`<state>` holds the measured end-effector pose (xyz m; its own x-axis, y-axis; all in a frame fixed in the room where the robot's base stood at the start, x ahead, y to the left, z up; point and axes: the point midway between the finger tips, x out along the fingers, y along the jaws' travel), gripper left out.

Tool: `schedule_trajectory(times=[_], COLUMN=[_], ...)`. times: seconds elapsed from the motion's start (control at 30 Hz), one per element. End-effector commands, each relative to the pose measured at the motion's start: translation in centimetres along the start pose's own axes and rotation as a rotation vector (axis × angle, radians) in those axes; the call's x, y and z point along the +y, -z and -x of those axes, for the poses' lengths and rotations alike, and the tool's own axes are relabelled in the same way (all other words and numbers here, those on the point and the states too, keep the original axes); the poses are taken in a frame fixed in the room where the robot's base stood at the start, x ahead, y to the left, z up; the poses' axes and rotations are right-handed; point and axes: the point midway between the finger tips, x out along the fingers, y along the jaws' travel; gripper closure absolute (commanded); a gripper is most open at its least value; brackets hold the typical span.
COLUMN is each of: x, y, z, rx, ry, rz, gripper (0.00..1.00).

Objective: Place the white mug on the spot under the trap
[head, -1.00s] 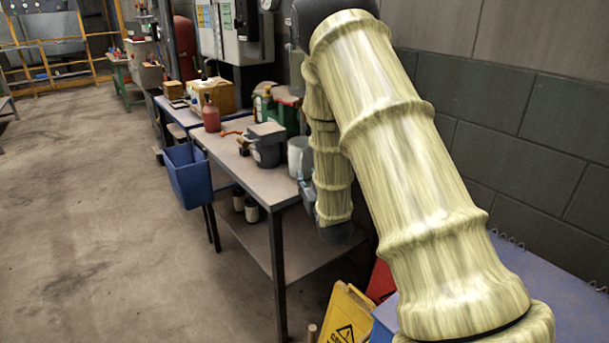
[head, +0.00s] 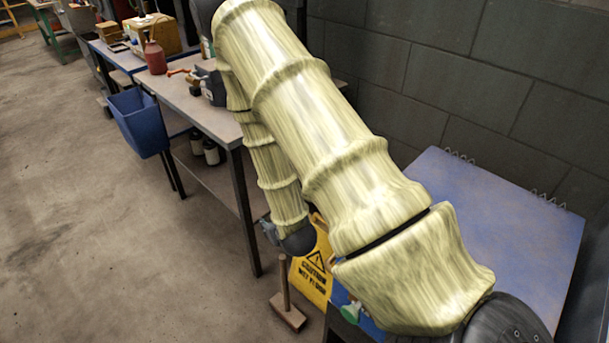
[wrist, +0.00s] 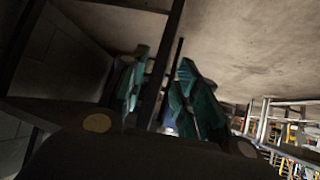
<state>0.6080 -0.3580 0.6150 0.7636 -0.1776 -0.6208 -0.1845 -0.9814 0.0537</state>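I do not see the white mug in either current view; my arm covers part of the workbench (head: 205,116) in the head view. I cannot make out a trap or a spot under it. My gripper (wrist: 162,62) shows in the wrist view as two teal fingers set apart, with no mug between them. A dark post passes behind the gap, and a small pale patch low between the fingers is too unclear to name. In the head view my arm hides most of the gripper.
A red bottle (head: 155,58) and a blue bin (head: 138,122) are at the workbench. A yellow caution sign (head: 312,275) and a wooden mallet (head: 287,309) stand on the floor. A blue tabletop (head: 500,235) is at right, by the block wall. The floor at left is clear.

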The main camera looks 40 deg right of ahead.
Motion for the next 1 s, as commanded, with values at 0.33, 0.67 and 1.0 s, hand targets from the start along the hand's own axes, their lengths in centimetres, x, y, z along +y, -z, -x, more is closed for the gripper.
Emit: schedule_trajectory(times=[0.33, 0.67, 1.0], x=[-6.2, -8.2, -8.2], y=[-24.0, -32.4, -32.5], z=[8.2, 15.0, 15.1], rx=[-0.622, -0.893, -0.897], ry=[0.082, 0.123, 0.123], rz=[0.073, 0.109, 0.109], gripper=[0.69, 0.69, 0.69])
